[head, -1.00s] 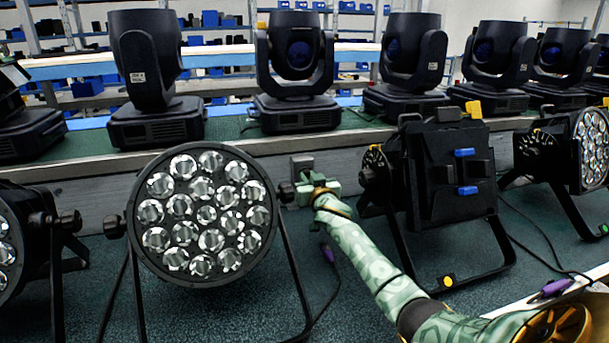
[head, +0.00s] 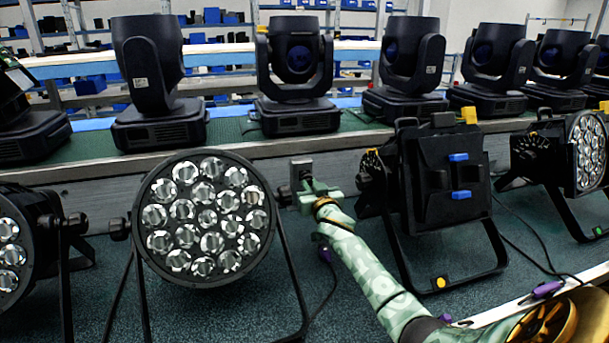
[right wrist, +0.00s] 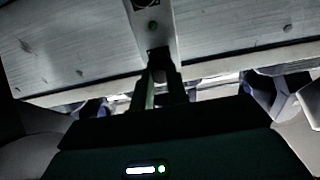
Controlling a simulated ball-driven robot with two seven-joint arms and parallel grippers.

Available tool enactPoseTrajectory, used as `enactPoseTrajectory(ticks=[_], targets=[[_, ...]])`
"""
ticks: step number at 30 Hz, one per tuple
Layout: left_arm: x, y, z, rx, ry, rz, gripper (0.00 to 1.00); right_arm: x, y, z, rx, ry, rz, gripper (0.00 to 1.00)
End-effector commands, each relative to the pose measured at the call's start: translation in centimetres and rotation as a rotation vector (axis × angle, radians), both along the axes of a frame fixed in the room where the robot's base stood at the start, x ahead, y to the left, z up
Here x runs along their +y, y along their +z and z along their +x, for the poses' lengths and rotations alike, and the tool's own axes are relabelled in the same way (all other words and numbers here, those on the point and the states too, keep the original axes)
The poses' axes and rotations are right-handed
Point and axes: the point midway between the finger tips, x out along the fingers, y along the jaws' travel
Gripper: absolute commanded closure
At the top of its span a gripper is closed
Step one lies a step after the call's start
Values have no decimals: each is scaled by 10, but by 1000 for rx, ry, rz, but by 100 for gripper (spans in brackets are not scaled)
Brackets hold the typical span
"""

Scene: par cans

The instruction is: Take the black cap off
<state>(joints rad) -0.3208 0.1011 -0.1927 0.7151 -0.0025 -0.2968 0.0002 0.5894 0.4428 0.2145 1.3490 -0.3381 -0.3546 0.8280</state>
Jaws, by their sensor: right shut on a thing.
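My right gripper (head: 306,190) is at the grey wall below the bench, just right of the large round par can. In the right wrist view its two fingers (right wrist: 164,88) are shut on a small dark piece, which looks like the black cap (right wrist: 159,66). The cap is at the lower end of a grey box (right wrist: 155,28) on the wall. I cannot tell whether it touches the box. The box also shows in the head view (head: 301,168), just above the gripper. The fingers and shadow hide part of the cap. My left gripper is not in view.
The par can (head: 204,218) with many round lenses stands close left, its black side knob (head: 285,195) near my gripper. Another black fixture (head: 445,180) stands right. Moving-head lights line the bench above. A cable with a purple plug (head: 326,254) hangs beside my forearm.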

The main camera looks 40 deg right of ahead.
Motion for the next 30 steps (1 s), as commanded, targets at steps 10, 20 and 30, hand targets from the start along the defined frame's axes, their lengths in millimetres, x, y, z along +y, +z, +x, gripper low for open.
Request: enactPoseTrajectory(ticks=[10, 20, 30], targets=[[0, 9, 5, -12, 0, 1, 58, 7, 1, -12, -1, 1, 0, 100], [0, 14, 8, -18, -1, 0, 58, 12, 1, -21, -1, 0, 0, 100], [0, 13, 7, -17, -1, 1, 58, 12, 0, -21, 0, 0, 0, 100]])
